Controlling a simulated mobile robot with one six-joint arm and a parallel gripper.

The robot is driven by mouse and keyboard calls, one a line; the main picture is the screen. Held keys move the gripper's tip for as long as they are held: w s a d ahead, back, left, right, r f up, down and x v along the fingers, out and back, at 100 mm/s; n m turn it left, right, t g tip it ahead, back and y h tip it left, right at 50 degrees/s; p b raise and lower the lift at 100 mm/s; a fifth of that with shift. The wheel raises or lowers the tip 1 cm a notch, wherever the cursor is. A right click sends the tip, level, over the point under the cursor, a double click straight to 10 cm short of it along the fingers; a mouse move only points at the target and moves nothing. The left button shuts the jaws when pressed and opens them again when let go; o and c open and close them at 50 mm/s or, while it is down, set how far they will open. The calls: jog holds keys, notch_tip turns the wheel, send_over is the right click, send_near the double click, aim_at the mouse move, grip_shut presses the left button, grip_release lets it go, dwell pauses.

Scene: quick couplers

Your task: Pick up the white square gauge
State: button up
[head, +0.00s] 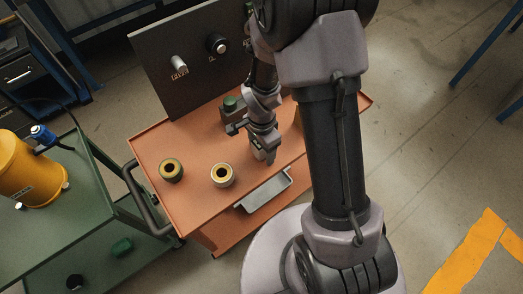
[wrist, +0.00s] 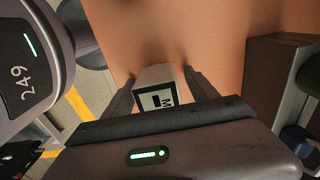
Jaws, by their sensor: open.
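In the wrist view a small white block with a black-framed square label (wrist: 158,92), which looks like the white square gauge, stands on the orange cart top (wrist: 165,30). My gripper (wrist: 158,74) is open, with one finger on each side of the block; I cannot tell whether either finger touches it. In the head view my gripper (head: 264,156) points down low over the right part of the orange cart (head: 195,140). The gauge is not clearly visible there, hidden by the gripper.
A black and gold ring (head: 171,170) and a cream and gold ring (head: 222,175) stand left of my gripper. A grey tray (head: 264,191) is at the cart's front edge. A dark panel (head: 160,60) with two fittings rises at the back.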

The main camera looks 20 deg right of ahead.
jog(key=shift+r, duration=0.15)
jog(key=shift+c, duration=1.4)
grip_shut()
